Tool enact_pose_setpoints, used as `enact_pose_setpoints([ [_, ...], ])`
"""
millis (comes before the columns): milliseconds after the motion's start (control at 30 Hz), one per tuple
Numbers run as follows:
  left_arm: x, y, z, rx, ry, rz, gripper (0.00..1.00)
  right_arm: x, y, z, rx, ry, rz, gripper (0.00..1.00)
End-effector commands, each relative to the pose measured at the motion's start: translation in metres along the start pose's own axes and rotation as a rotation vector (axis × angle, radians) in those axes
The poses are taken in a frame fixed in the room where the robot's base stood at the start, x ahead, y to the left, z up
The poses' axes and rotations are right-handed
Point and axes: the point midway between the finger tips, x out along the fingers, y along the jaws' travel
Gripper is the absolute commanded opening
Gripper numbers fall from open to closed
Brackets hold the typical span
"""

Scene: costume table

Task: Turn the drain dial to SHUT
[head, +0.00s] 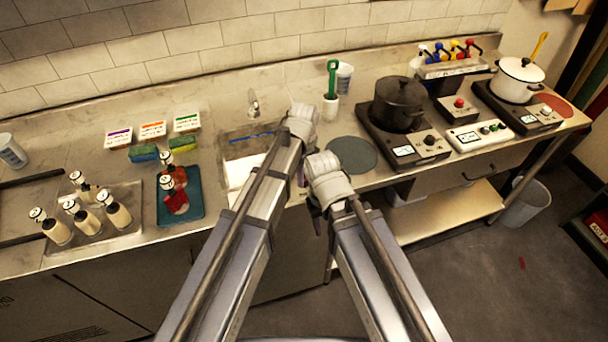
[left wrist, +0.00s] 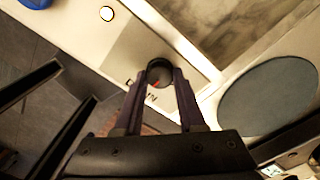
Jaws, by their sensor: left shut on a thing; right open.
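The drain dial (left wrist: 160,72) is a small round black knob with a red mark, on a pale panel in the left wrist view. The red mark points toward the lower left of that picture. Some lettering (left wrist: 150,97) beside it is partly hidden and I cannot read it whole. My left gripper (left wrist: 163,78) is shut on the dial, one dark finger on each side. In the head view my left gripper (head: 302,122) is by the sink's right side, and the dial is hidden there. My right gripper (head: 328,182) is open, lower and just to the right, apart from the dial.
The sink (head: 233,183) lies left of my left gripper, with a faucet (head: 253,104) behind. A round grey-green mat (head: 352,154) is to the right. A burner carries a black pot (head: 399,97). A blue tray (head: 193,210) with bottles lies left of the sink.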

Motion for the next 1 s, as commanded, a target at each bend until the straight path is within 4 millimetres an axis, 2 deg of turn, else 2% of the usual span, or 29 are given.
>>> enact_pose_setpoints([
  [267, 0.0000, 0.0001, 0.0000, -0.022, 0.000, 0.000, 0.00, 0.0000, 0.0000, 0.0000, 0.000, 0.000, 0.000, 0.50],
  [467, 0.0001, 0.0001, 0.0000, -0.117, 0.000, 0.000, 0.00, 0.0000, 0.0000, 0.0000, 0.000, 0.000, 0.000, 0.50],
  [1000, 0.0001, 0.0001, 0.0000, -0.609, 0.000, 0.000, 0.00, 0.0001, 0.0000, 0.0000, 0.000, 0.000, 0.000, 0.50],
])
